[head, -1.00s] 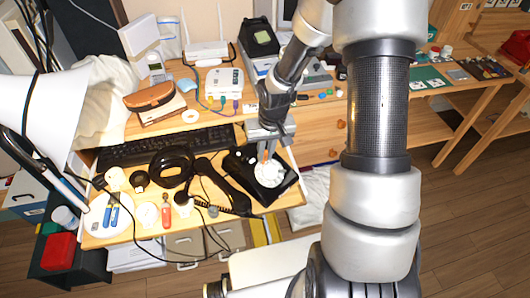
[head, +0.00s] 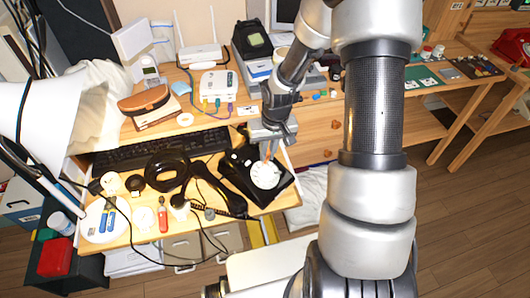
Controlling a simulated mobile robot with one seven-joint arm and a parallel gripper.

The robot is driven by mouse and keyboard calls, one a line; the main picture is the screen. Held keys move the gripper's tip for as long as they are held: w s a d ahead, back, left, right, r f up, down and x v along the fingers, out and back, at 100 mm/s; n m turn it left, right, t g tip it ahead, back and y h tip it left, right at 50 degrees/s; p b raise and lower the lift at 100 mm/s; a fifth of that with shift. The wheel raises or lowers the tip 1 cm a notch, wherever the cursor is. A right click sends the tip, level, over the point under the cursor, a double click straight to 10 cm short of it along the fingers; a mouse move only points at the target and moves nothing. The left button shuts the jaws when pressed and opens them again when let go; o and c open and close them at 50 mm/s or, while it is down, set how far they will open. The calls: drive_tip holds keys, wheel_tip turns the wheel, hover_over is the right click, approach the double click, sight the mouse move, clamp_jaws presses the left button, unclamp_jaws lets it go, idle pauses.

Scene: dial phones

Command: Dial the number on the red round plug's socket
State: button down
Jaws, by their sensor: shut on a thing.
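The black dial phone (head: 284,190) with its white round dial (head: 265,176) sits at the right of the pulled-out desk shelf. Its black handset (head: 222,193) lies off the phone, to its left. My gripper (head: 267,151) points down at the dial's far edge, shut on a small, thin orange thing (head: 266,154). I cannot tell whether its tip touches the dial. No red round plug and no readable number show.
A black keyboard (head: 160,149) lies behind the handset. A black coiled headset or cable loop (head: 168,170), a red screwdriver-like tool (head: 162,219) and a white plate (head: 92,229) crowd the shelf's left. A lamp (head: 30,90) stands far left.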

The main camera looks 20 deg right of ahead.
drive_tip(key=shift+s+d+f, duration=0.2)
drive_tip(key=shift+d+f, duration=0.05)
drive_tip(key=shift+d, duration=0.35)
idle(0.3)
drive_tip(key=shift+s+d+f, duration=0.2)
drive_tip(key=shift+s+d, duration=0.1)
drive_tip(key=shift+d, duration=0.15)
drive_tip(key=shift+s+d+f, duration=0.25)
drive_tip(key=shift+s+f, duration=0.05)
drive_tip(key=shift+s, duration=0.25)
